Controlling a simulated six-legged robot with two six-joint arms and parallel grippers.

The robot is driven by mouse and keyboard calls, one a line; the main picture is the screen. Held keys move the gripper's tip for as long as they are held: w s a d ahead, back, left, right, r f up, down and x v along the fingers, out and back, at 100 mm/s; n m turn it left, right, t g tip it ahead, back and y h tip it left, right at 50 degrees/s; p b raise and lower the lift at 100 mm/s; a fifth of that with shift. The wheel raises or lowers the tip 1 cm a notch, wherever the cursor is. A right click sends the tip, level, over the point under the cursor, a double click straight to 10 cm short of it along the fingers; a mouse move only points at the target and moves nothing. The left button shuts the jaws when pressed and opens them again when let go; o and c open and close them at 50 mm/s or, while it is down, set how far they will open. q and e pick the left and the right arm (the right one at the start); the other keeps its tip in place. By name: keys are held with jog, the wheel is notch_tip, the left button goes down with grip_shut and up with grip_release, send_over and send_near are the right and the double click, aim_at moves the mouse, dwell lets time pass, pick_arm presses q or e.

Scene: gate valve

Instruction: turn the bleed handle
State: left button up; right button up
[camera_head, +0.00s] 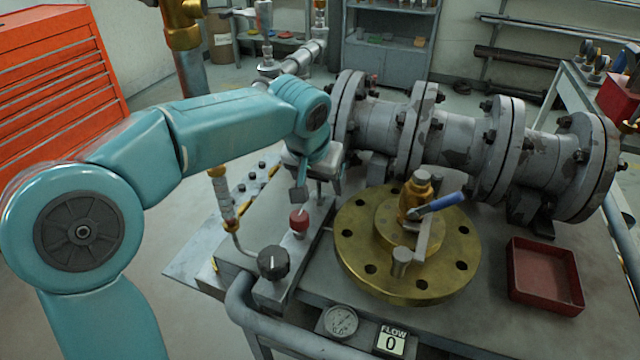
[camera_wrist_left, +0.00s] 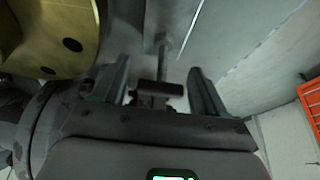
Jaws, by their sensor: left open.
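My left gripper (camera_head: 309,186) is open and points down above the bench, left of the brass flange. In the left wrist view its two fingers (camera_wrist_left: 159,69) stand apart. A short dark bar (camera_wrist_left: 159,89) on a thin stem shows between them; I cannot tell whether either finger touches it. A red knob (camera_head: 299,220) is just below the gripper, on a narrow block. A blue lever handle (camera_head: 443,203) sits on a brass fitting (camera_head: 417,192) on the flange, clear of the gripper. No label shows which one is the bleed handle. My right gripper is not in view.
The brass flange (camera_head: 352,249) lies on the bench before a large grey flanged pipe (camera_head: 455,139). A black knob (camera_head: 273,262), a gauge (camera_head: 341,321) and a flow display (camera_head: 390,341) are near the front edge. A red tray (camera_head: 545,274) stands at right.

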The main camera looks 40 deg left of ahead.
pick_arm(q)
jog(key=shift+w+a+f, duration=0.1)
jog(key=shift+w+f, duration=0.1)
jog(key=shift+f, duration=0.1)
jog(key=c, duration=1.1)
jog(key=shift+o, duration=0.2)
